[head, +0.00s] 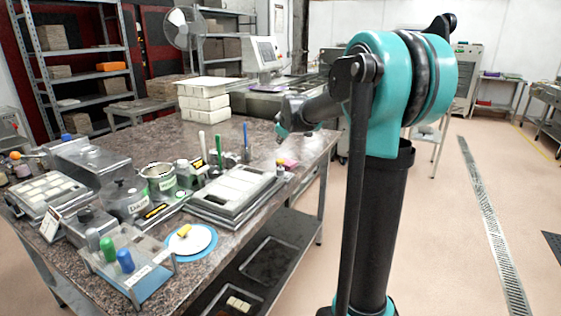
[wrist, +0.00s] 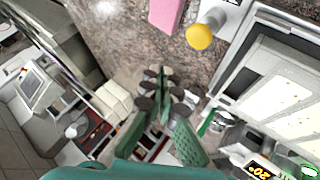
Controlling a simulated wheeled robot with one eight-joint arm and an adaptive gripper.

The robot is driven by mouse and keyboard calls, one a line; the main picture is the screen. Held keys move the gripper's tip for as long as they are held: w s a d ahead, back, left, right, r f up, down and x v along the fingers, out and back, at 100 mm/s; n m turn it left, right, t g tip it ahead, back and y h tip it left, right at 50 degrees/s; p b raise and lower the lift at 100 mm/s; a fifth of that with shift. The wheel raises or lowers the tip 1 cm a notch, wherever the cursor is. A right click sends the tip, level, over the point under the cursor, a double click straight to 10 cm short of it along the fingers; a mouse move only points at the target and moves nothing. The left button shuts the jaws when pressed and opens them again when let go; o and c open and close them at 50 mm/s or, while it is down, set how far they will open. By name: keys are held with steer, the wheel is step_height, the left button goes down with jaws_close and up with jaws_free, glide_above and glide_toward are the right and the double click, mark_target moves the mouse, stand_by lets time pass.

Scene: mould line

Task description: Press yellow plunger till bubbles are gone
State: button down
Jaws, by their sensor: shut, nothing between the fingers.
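A round yellow knob (wrist: 199,36), which looks like the plunger's top, shows at the top of the wrist view on a pale grey block. In the head view the small yellow knob (head: 280,163) is at the table's right edge, beside the mould tray. My gripper (head: 281,131) is above and beyond it in the head view, with nothing in it. Its green fingers (wrist: 165,97) are shut in the wrist view, apart from the knob. No bubbles can be made out at this size.
A pink block (wrist: 166,14) lies next to the knob. The mould tray (head: 190,207), upright tools (head: 246,140), tins (head: 160,180) and a blue-rimmed disc (head: 207,250) crowd the table's near side. White blocks (head: 203,104) are stacked at the back. Bare stone lies between.

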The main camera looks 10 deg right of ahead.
mark_target(281, 161)
steer(key=shift+f, duration=2.55)
steer(key=shift+f, duration=0.15)
steer(key=shift+f, duration=0.25)
steer(key=shift+f, duration=0.9)
stand_by(0.5)
stand_by(0.3)
steer(key=shift+r, duration=1.35)
steer(key=shift+r, duration=0.1)
steer(key=shift+r, duration=2.4)
steer(key=shift+s+f, duration=0.1)
